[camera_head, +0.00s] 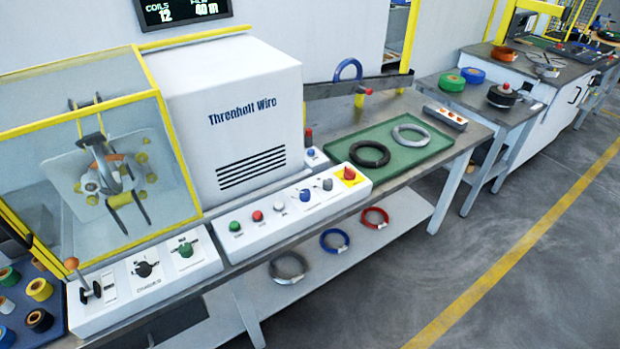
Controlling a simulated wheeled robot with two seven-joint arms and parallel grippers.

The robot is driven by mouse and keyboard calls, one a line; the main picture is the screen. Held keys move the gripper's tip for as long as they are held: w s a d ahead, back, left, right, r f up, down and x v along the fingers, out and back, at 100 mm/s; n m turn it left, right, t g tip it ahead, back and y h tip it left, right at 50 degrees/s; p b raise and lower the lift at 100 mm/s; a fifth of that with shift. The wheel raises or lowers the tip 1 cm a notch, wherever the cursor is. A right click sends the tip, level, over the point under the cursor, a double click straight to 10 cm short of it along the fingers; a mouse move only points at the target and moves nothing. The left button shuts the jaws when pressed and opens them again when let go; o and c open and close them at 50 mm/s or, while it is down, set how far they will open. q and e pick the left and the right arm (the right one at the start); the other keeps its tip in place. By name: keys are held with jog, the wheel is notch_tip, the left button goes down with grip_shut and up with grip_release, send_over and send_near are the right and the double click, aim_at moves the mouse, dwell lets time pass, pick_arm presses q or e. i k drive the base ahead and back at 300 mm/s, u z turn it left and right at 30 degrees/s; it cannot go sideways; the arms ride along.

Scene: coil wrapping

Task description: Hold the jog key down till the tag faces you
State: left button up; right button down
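Behind the clear yellow-framed guard, a pale coil (96,183) sits in the wrapping head (118,170). I cannot make out a tag on it. Neither gripper is in view.
A second panel (150,287) at lower left has a lever (75,268), a black knob (144,269) and a green knob (186,249). A green tray (400,165) holds a black and a grey coil. Tape rolls (40,289) lie far left. Several coils lie on the lower shelf (340,265).

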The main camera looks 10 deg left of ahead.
aim_at(278, 204)
jog(key=u, duration=0.35)
jog(key=i, duration=1.15)
jog(key=u, duration=0.6)
